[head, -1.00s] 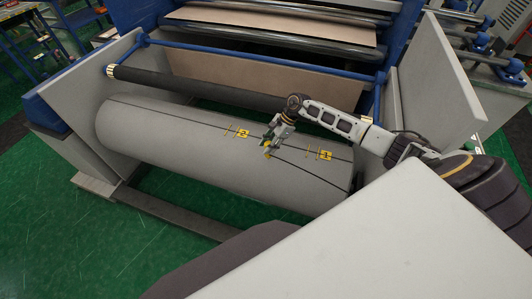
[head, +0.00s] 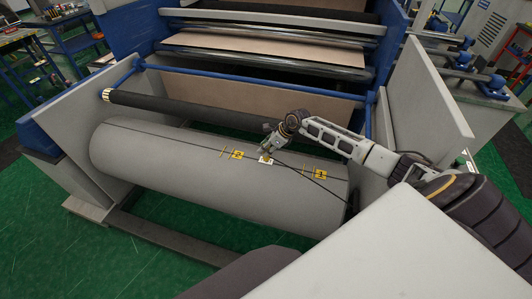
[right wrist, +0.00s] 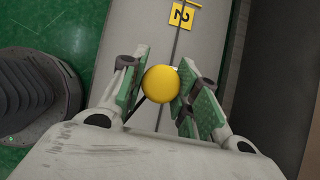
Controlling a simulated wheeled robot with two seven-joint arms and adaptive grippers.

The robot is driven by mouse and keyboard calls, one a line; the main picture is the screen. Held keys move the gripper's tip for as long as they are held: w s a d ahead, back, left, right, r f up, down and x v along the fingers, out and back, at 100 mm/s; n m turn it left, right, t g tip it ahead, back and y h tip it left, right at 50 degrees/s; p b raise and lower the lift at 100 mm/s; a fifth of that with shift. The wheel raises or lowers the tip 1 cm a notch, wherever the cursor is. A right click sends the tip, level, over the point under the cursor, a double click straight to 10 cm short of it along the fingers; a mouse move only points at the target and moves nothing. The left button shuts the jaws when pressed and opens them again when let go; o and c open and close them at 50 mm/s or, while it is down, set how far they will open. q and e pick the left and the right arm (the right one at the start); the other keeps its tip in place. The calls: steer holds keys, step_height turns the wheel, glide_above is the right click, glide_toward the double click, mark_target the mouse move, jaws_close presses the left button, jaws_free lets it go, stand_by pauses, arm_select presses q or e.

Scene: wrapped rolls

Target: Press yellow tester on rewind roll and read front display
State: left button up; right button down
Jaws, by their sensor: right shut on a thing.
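The rewind roll (head: 180,165) is a large pale grey cylinder lying across the machine in the head view. My right gripper (head: 266,152) is over its upper side, between two yellow labels. It is shut on the yellow tester (right wrist: 163,84), whose round yellow end shows between the green-padded fingers in the right wrist view. In the head view a small pale and yellow part of the tester (head: 266,160) shows below the fingers. I cannot tell whether it touches the roll, and no display reading is legible. My left gripper is not in view.
Yellow labels (head: 237,154) and (head: 320,174) sit on the roll along a dark line; one numbered label (right wrist: 182,15) shows in the right wrist view. A dark bar (head: 190,108) runs behind the roll. Grey side panels (head: 425,105) flank it. Green floor (head: 60,240) is open at left.

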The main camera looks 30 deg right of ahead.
steer(key=shift+w+d+r+m+t+h, duration=0.25)
steer(key=shift+w+r+m+h, duration=0.3)
steer(key=shift+m, duration=0.3)
steer(key=shift+w+d+r+m+t+h, duration=0.15)
steer(key=shift+w+d+r+m+h, duration=0.2)
steer(key=shift+w+r+m, duration=0.35)
steer(key=shift+w+d+r+m+t+h, duration=0.25)
steer(key=shift+w+r+m+h, duration=0.2)
steer(key=shift+m, duration=0.5)
steer(key=shift+d, duration=0.1)
step_height(320, 180, down, 7)
steer(key=b, duration=0.5)
steer(key=shift+r+b, duration=0.2)
steer(key=shift+b, duration=0.2)
steer(key=shift+f+b, duration=0.5)
steer(key=shift+f, duration=0.2)
stand_by(0.6)
steer(key=shift+s+f, duration=0.1)
steer(key=shift+f, duration=0.05)
stand_by(0.7)
step_height(320, 180, up, 8)
steer(key=p, duration=0.4)
stand_by(1.2)
